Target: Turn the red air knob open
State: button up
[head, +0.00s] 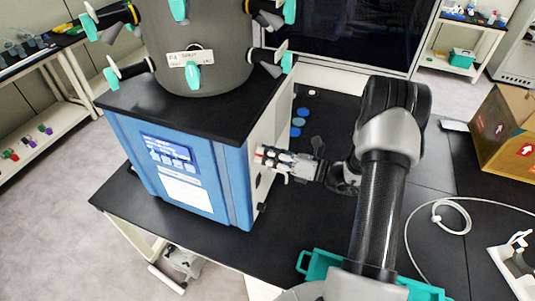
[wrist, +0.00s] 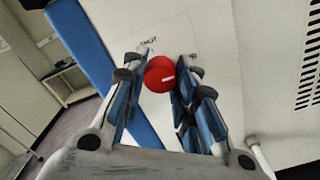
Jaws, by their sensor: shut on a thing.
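In the head view my gripper (head: 268,157) reaches the machine's right side from the right, and the fingers hide most of the knob.
A grey chamber (head: 205,60) with teal-handled valves stands on the machine. A teal crate (head: 318,262) lies near the bench's front. A cardboard box (head: 505,130) and a white cable (head: 455,215) are at right. Blue round pieces (head: 299,121) lie behind my gripper. A vent (wrist: 309,50) is right of the knob.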

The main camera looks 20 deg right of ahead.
jog(key=shift+f, duration=0.1)
jog(key=o, duration=1.1)
jog(key=v, duration=1.2)
